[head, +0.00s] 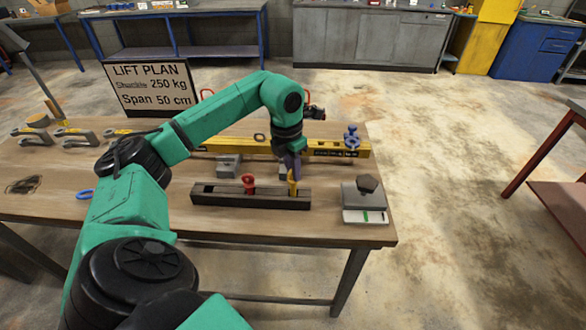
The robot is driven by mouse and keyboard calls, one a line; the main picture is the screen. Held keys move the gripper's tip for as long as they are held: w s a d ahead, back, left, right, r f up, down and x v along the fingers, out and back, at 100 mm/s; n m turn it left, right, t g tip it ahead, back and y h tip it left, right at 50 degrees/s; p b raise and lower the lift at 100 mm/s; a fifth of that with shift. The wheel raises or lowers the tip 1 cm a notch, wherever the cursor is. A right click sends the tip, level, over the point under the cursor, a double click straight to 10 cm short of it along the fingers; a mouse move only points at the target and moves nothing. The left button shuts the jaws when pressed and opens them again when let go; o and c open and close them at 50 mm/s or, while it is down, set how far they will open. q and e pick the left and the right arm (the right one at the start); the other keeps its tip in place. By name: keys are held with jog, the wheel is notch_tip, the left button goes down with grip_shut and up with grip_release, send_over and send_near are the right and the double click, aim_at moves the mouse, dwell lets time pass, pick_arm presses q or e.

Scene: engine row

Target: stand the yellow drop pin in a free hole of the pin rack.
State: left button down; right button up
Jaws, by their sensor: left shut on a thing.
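The pin rack (225,198) is a long dark bar lying near the front of the wooden table. My right gripper is not in view.
A yellow beam (340,149) lies behind the rack, with a blue fitting (351,137) at its right end. A grey block (229,165) stands between. A grey device (363,195) sits right of the rack. Metal shackles (75,135) and a lift plan sign (150,88) are at the left.

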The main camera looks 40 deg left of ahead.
pick_arm(q)
jog(key=shift+f+b, duration=0.8)
jog(key=shift+f, duration=0.45)
jog(key=c, duration=0.8)
grip_release()
jog(key=shift+o, duration=0.2)
jog(key=r, duration=0.4)
jog(key=s+r, duration=0.1)
jog(key=r, duration=0.6)
jog(key=shift+s+a+r, duration=0.1)
jog(key=shift+s+r, duration=0.05)
jog(key=shift+r, duration=0.25)
jog(key=r, duration=0.1)
jog(key=r+p, duration=0.1)
jog(key=r, duration=0.1)
jog(key=shift+s, duration=0.3)
jog(key=shift+w+f, duration=0.1)
jog(key=shift+f, duration=0.05)
